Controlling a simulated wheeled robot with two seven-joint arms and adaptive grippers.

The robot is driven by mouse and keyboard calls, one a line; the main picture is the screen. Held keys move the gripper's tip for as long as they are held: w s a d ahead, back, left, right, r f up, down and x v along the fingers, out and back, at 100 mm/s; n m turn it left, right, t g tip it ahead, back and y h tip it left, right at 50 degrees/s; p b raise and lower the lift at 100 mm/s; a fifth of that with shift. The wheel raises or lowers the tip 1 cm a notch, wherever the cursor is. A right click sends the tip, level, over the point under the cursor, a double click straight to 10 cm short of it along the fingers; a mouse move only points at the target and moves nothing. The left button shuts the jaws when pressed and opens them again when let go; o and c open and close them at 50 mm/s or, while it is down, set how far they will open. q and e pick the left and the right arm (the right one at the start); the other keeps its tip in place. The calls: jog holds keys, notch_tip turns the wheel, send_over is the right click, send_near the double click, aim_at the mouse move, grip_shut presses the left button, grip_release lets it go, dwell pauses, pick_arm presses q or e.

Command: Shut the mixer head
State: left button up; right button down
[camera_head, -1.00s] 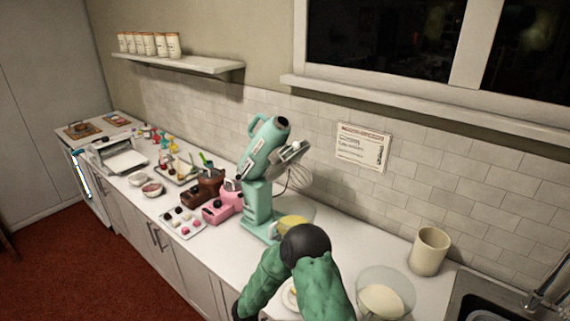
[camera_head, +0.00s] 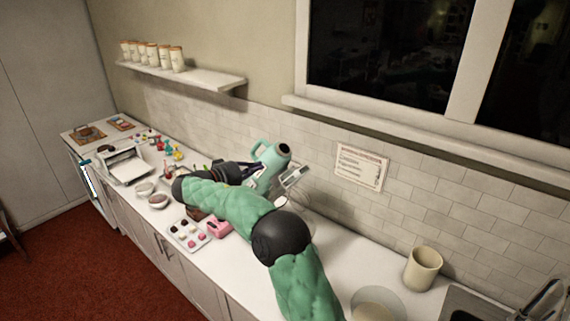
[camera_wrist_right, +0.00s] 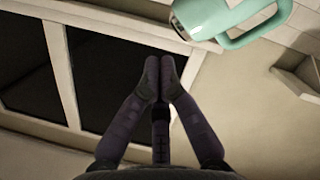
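The mint-green stand mixer has its head (camera_head: 266,168) tilted up, with its round dark end pointing up in the head view. My right arm lies across the view and hides the mixer's base and most of its column. My right gripper (camera_head: 247,169) is beside the raised head, on its left. In the right wrist view, the gripper's fingers (camera_wrist_right: 159,72) come together at the tips with nothing between them. The mixer head (camera_wrist_right: 205,16) shows there at the top, just beyond and right of the fingertips. My left gripper is not in view.
A pink machine (camera_head: 219,228) and a tray of sweets (camera_head: 189,235) lie below my right arm. A cream canister (camera_head: 423,268) and a glass bowl (camera_head: 378,303) stand to the right. A wall shelf (camera_head: 190,77) with jars is above left.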

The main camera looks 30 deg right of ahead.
jog(key=p, duration=0.3)
send_over(286, 181)
jog(key=w+a, duration=0.2)
jog(key=w, duration=0.1)
jog(key=shift+s+d+f, duration=0.2)
jog(key=shift+s, duration=0.05)
jog(key=shift+s+d+f, duration=0.4)
jog(key=shift+d+f, duration=0.1)
jog(key=shift+f, duration=0.2)
jog(key=shift+s+d+f+p, duration=0.2)
jog(key=shift+s+f+p, duration=0.25)
jog(key=shift+s, duration=0.1)
jog(key=shift+s+d+f, duration=0.15)
jog(key=shift+s+f, duration=0.1)
jog(key=shift+f, duration=0.2)
